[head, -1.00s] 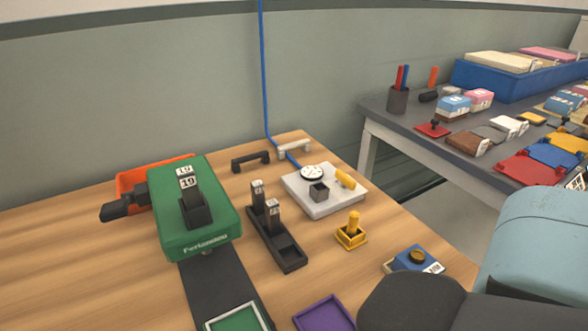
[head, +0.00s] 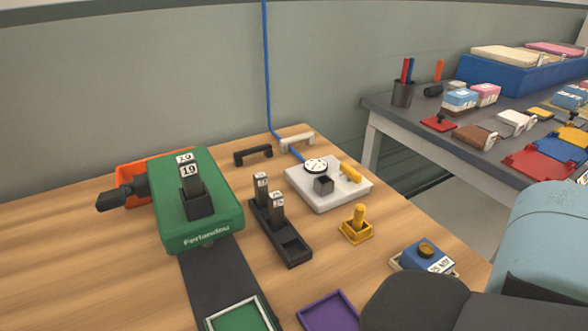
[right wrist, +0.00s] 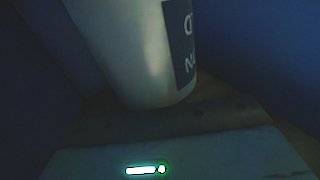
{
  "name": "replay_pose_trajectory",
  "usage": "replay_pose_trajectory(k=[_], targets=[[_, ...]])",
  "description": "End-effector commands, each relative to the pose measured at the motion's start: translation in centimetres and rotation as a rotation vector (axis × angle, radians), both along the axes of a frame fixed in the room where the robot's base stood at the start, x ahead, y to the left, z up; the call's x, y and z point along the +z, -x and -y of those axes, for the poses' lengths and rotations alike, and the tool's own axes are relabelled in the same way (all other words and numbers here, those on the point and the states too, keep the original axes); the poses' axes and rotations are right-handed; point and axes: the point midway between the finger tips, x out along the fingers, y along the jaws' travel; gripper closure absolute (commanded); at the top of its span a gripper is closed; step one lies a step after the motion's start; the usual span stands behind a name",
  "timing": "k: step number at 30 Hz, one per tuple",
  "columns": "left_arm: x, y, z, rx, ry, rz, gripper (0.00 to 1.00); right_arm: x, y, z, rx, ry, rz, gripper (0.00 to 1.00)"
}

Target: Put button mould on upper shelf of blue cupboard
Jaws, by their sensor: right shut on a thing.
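My right gripper's body seems to be the grey surface with a small lit bar at the bottom of the right wrist view (right wrist: 148,168). Its fingertips do not show. Above it is a pale rounded thing (right wrist: 120,50) with a dark label and white letters, partly cut off. I cannot tell whether it is the button mould, or whether it is what the jaws hold. Dark blue surfaces flank it; I cannot tell whether they belong to the blue cupboard. The head view shows part of my right arm at lower right, not its gripper. My left gripper is out of view.
The wooden table (head: 60,240) holds a green machine (head: 200,222), a black holder (head: 285,245), a white plate with a dial (head: 330,195), a yellow stamp (head: 357,222) and a blue labelled block (head: 423,257). The grey side table (head: 385,105) is crowded.

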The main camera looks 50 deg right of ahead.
Motion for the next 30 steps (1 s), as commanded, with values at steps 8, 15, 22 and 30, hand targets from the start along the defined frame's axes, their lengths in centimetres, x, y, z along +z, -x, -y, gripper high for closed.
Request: replay_pose_trajectory(k=[8, 15, 22, 30], targets=[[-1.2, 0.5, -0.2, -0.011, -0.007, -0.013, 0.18, -3.2, -0.1, 0.0, -0.001, -0.001, 0.002, 1.0], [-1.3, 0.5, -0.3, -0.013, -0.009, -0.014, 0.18, -3.4, -0.1, 0.0, 0.001, 0.0, 0.004, 1.0], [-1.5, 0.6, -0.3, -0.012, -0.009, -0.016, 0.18, -3.8, -0.1, 0.0, 0.0, 0.0, 0.003, 1.0], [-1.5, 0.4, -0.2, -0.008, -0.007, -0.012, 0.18, -3.9, 0.0, 0.0, 0.0, -0.001, -0.002, 0.66]])
